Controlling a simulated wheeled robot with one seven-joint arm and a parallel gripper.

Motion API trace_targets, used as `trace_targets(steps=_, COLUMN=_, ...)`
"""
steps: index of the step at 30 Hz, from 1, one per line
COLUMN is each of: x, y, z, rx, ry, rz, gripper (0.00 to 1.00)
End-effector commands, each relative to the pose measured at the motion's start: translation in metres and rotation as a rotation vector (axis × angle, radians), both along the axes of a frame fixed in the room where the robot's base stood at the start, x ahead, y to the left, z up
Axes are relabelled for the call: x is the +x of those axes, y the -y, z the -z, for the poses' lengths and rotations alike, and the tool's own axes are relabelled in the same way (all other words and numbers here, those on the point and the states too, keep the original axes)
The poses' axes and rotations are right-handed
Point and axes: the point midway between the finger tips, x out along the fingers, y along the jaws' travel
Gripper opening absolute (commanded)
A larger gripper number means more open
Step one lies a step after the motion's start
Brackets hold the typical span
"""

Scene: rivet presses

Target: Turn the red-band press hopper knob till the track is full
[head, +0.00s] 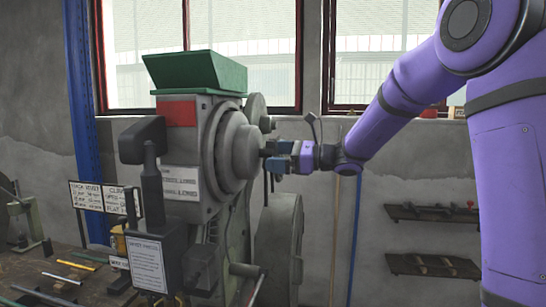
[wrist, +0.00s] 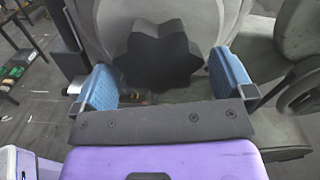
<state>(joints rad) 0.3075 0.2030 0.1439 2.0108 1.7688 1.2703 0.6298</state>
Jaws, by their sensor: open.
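The press with a red band (head: 176,113) stands in the middle of the head view, with a green hopper (head: 197,72) on top. A round grey housing (head: 236,145) is on its right side. The dark, lobed knob (wrist: 158,56) shows in the wrist view, just ahead of my gripper and roughly centred between the fingers. In the head view it is mostly hidden by my gripper (head: 268,156). My gripper, also in the wrist view (wrist: 164,85), is open, with one blue finger pad on each side below the knob. I see no clear contact. The track's fill cannot be made out.
A workbench (head: 50,277) with several rods and tools is at the lower left. A sign board (head: 104,197) stands behind it, and a notice (head: 147,263) is on the press front. Wall shelves (head: 433,265) hang at right.

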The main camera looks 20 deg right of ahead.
Motion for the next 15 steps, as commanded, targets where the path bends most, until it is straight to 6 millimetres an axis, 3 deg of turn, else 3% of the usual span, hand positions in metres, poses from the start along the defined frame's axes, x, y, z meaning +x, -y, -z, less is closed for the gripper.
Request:
trace_targets(steps=5, x=0.0062, y=-0.0113, z=0.0006, rx=-0.001, ry=-0.001, rz=-0.001, gripper=1.00)
trace_targets(steps=14, x=0.0073, y=-0.0131, z=0.0005, rx=-0.001, ry=0.000, rz=0.000, gripper=1.00)
trace_targets(steps=15, x=0.0073, y=-0.0131, z=0.0005, rx=-0.001, ry=0.000, rz=0.000, gripper=0.95)
